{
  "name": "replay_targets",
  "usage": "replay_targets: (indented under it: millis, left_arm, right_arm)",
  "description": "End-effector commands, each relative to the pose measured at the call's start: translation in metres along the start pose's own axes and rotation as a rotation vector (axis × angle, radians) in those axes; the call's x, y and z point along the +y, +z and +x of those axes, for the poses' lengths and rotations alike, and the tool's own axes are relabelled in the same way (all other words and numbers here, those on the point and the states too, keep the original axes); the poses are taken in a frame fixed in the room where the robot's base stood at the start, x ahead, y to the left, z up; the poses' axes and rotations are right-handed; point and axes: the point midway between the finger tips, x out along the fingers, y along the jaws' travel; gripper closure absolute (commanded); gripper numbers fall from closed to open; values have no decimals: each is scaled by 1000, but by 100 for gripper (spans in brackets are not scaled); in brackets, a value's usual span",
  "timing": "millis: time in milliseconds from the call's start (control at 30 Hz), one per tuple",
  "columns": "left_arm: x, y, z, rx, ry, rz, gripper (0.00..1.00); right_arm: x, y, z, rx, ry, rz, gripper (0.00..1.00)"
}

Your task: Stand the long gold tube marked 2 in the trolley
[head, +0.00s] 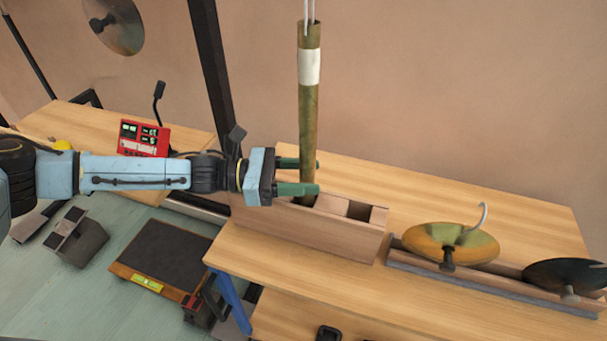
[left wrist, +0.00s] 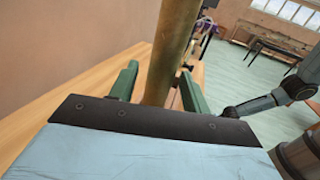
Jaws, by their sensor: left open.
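The long gold tube (head: 308,120) stands close to upright, with a white band near its top; no number can be read on it. White cords rise from its top end out of the picture. Its lower end is in or just behind the left part of a wooden trolley box (head: 300,228) on the table; the exact seat is hidden. My left gripper (head: 312,176) is open, with one finger on each side of the tube low down. In the left wrist view the tube (left wrist: 172,50) passes between the spread fingers. My right gripper is not seen.
On the wooden table (head: 500,205), a rack right of the box holds a gold cymbal (head: 440,240) with a hook and a dark disc (head: 565,272). A red device (head: 143,139) stands on the back-left table. A dark post (head: 212,70) rises behind my left arm.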

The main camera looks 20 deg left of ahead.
Motion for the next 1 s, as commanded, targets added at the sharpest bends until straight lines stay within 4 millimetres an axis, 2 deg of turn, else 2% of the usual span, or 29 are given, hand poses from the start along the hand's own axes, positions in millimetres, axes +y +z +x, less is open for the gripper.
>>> replay_targets:
  millis: [33, 100, 300, 500, 700, 1000]
  left_arm:
    - [1, 1, -7, 1, 4, 0, 52]
    - [1, 0, -21, 1, 6, 0, 52]
    - [1, 0, -67, 3, 5, -1, 52]
    - [0, 0, -103, 1, 2, 0, 52]
    - [0, 0, -119, 0, 1, 0, 52]
    - [0, 1, -120, 0, 0, 0, 52]
  right_arm:
    - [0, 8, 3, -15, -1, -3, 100]
    - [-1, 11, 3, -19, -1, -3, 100]
    - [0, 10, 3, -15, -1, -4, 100]
    - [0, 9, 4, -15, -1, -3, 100]
    - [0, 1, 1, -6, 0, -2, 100]
    - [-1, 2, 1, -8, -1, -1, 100]
